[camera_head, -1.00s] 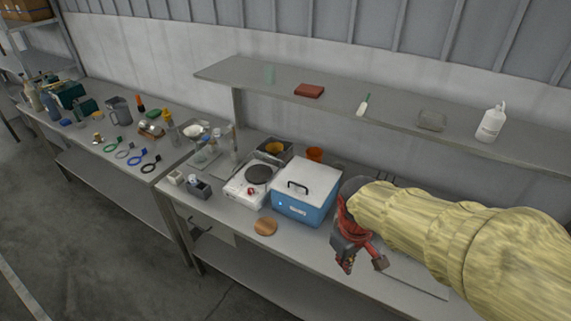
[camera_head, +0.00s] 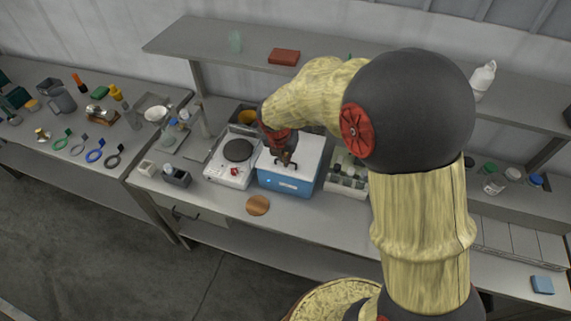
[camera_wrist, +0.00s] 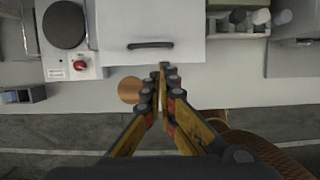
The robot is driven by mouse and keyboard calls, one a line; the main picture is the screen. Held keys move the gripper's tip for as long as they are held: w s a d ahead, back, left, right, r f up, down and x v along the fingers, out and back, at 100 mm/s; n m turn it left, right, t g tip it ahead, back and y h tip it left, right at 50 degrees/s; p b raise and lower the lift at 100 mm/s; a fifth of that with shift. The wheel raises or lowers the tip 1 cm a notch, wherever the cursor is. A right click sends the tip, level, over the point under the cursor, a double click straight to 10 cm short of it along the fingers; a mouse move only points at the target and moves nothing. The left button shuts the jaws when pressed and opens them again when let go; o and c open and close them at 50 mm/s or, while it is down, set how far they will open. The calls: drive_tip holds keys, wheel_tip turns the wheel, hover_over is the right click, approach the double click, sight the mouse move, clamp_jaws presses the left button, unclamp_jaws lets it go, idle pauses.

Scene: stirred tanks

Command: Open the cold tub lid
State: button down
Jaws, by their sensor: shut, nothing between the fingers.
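The cold tub is a blue box (camera_head: 285,184) with a white lid (camera_head: 306,150), standing on the bench. The lid lies flat and closed on it. A dark handle (camera_wrist: 150,45) sits on the lid near its front edge. My gripper (camera_head: 287,160) is over the lid, close to the handle in the head view; I cannot tell if they touch there. In the wrist view my gripper (camera_wrist: 163,68) is shut and empty, its tips just below and right of the handle, apart from it in the picture. The arm hides part of the lid's back.
A white hotplate (camera_head: 232,163) stands close left of the tub. A round wooden disc (camera_head: 257,205) lies in front. A rack of small containers (camera_head: 346,178) is close on the right. A shelf (camera_head: 200,40) runs above the bench behind.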

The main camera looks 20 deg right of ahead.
sight(289, 172)
drive_tip(key=b+x, duration=0.1)
drive_tip(key=x, duration=0.8)
drive_tip(key=shift+f, duration=0.45)
drive_tip(key=shift+r, duration=0.15)
